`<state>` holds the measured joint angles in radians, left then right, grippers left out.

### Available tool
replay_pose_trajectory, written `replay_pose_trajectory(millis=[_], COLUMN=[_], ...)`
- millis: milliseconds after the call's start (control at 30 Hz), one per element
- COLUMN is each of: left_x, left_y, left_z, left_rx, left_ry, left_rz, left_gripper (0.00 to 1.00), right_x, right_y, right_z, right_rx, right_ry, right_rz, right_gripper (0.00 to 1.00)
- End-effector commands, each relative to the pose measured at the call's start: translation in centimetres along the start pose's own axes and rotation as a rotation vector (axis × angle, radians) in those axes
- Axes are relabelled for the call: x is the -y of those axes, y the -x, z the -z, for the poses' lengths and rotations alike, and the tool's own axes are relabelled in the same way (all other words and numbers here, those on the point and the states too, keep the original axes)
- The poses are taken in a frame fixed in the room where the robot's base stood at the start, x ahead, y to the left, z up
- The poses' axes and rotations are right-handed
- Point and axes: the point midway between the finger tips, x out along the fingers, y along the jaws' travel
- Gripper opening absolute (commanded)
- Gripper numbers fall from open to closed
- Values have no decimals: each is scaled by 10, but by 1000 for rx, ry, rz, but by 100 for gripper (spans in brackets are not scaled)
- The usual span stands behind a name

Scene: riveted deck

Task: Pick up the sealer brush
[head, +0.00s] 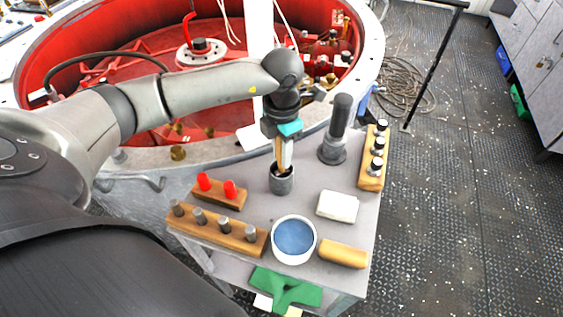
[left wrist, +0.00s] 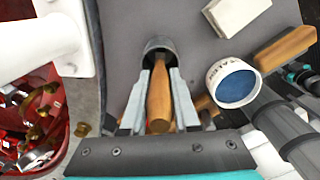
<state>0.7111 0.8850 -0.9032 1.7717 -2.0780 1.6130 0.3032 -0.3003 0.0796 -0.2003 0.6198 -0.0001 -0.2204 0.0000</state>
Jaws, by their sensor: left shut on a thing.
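The sealer brush shows in the left wrist view as a wooden handle (left wrist: 159,98) leading to the mouth of a small dark grey cup (left wrist: 158,47). In the head view the cup (head: 282,182) stands on the grey cart top, and the brush's lower end is hidden at its rim. My left gripper (head: 284,153) points down just above the cup, its fingers on both sides of the handle and shut on it. The fingers also show in the left wrist view (left wrist: 159,105).
A red-lined round pit (head: 120,90) lies behind.

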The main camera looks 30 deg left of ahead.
Motion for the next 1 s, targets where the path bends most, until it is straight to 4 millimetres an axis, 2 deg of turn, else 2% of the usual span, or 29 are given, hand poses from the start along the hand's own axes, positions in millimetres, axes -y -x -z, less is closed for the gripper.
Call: replay_pose_trajectory(millis=[500,667,867,1000], left_x=[0,0,-1,-1], left_y=[1,7,32,62], left_z=[0,-1,-1,-1], left_rx=[1,3,6,7], left_ry=[0,0,0,-1], left_rz=[0,-1,-2,-3], left_gripper=[0,0,0,0], right_x=[0,0,0,-1], right_y=[0,1,3,5], right_z=[-1,-1,0,0], right_rx=[1,1,1,0], right_ry=[0,0,0,0], right_rz=[0,0,-1,-1], right_gripper=[50,50,50,50])
